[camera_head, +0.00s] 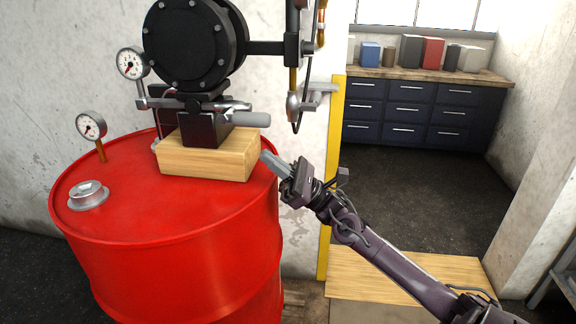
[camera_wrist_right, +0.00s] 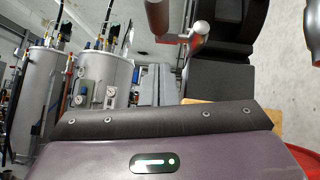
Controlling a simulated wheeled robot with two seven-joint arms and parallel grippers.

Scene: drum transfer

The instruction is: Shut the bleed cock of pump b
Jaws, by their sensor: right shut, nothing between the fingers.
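A black round pump (camera_head: 195,45) stands on a wooden block (camera_head: 210,158) on top of a red drum (camera_head: 165,210). A grey lever handle (camera_head: 250,118) sticks out to the right at the pump's foot, and another grey handle (camera_head: 318,88) sits by the hanging pipe on the right. No label shows, so I cannot tell which one is the bleed cock or whether this is pump b. My right gripper (camera_head: 272,163) is shut and empty, just right of the wooden block and below the lever handle. In the wrist view a grey handle and a silver-and-red fitting (camera_wrist_right: 180,38) show above the gripper body. My left gripper is not in view.
Two gauges (camera_head: 132,63) (camera_head: 91,125) and a silver bung cap (camera_head: 88,195) stand at the drum's left side. A yellow-edged wall corner (camera_head: 336,150) is behind my right arm. A blue drawer bench (camera_head: 425,110) stands at the back, with clear floor before it.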

